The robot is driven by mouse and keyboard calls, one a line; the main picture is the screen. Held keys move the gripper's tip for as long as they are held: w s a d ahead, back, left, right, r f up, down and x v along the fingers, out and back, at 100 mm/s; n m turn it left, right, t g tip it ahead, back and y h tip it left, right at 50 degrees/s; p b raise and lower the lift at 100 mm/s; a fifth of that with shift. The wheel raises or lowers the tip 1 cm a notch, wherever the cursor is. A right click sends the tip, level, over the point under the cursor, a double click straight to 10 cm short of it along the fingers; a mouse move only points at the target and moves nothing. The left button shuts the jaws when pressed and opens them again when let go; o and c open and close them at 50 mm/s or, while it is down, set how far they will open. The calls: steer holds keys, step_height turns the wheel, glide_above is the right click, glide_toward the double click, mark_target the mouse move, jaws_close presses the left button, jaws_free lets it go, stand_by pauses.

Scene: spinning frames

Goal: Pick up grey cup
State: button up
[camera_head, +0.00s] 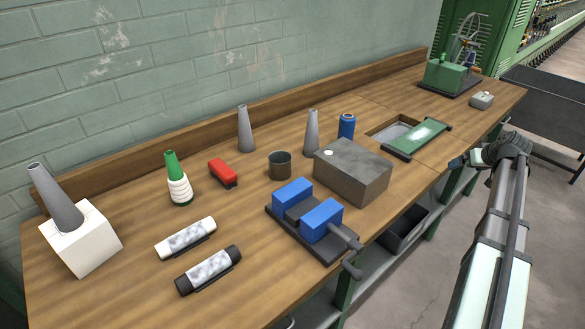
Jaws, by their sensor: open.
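The grey cup (279,166) is a short, dark grey, open-topped cylinder. It stands upright on the wooden workbench (120,270), near the middle, with its dark inside showing. My gripper (456,162) is at the end of my arm on the right, by the bench's front edge, well to the right of the cup. It is open, small in the picture and partly hidden by my wrist. Nothing shows between its fingers.
A grey box (352,172) and a blue vise (306,212) stand between cup and gripper. Grey cones (245,130) (311,134) and a blue can (346,126) stand behind. A red block (223,173) lies left of the cup. A green-framed opening (416,138) is farther right.

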steer(key=w+a+r, duration=0.2)
steer(key=a+r, duration=0.2)
steer(key=r, duration=0.1)
steer(key=s+a+r+n, duration=0.1)
steer(key=a+r, duration=0.1)
steer(key=a, duration=1.2)
steer(key=s+a+r+n+g, duration=0.1)
steer(key=a, duration=1.2)
steer(key=s+a+r+n+y, duration=0.1)
steer(key=a+r, duration=0.1)
steer(key=a, duration=1.2)
steer(key=shift+a+r+g, duration=0.3)
steer(key=shift+a+r, duration=0.05)
steer(key=s+a+r+n, duration=0.1)
steer(key=s+a, duration=0.2)
steer(key=a, duration=0.4)
steer(key=s+a+r, duration=0.1)
steer(key=s+a, duration=0.3)
steer(key=a, duration=0.3)
glide_toward(280, 159)
steer(key=shift+w+a+f, duration=0.25)
steer(key=shift+w+f, duration=0.05)
steer(key=shift+f, duration=0.7)
steer(key=shift+w+a+f, duration=0.2)
steer(key=shift+w+f, duration=0.05)
steer(key=shift+f, duration=0.8)
steer(key=shift+w+a+f, duration=0.25)
steer(key=shift+w+f, duration=0.05)
steer(key=shift+f, duration=0.7)
steer(key=c, duration=0.9)
